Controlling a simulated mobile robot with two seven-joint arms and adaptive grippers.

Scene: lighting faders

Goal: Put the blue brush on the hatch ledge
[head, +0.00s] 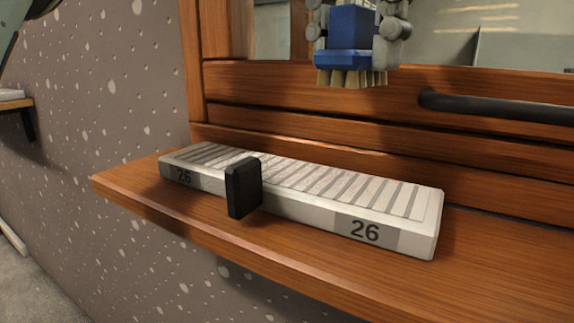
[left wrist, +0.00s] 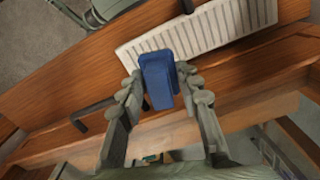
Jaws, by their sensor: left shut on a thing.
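The blue brush (head: 348,27) is in the upper part of the head view, bristles pointing down. My left gripper (head: 361,22) is shut on it, with a finger on each side. In the left wrist view the brush (left wrist: 158,80) sits between the fingertips of the left gripper (left wrist: 160,92). The brush is held up above the wooden hatch ledge (head: 130,185), apart from it. The ledge also shows in the left wrist view (left wrist: 60,85). My right gripper is in neither view.
A white ribbed fader block (head: 300,190) marked 26 lies along the ledge, with a black fader knob (head: 243,187) at its front. A dark bar handle (head: 495,107) is on the wooden frame behind. Bare ledge shows at the left end and right.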

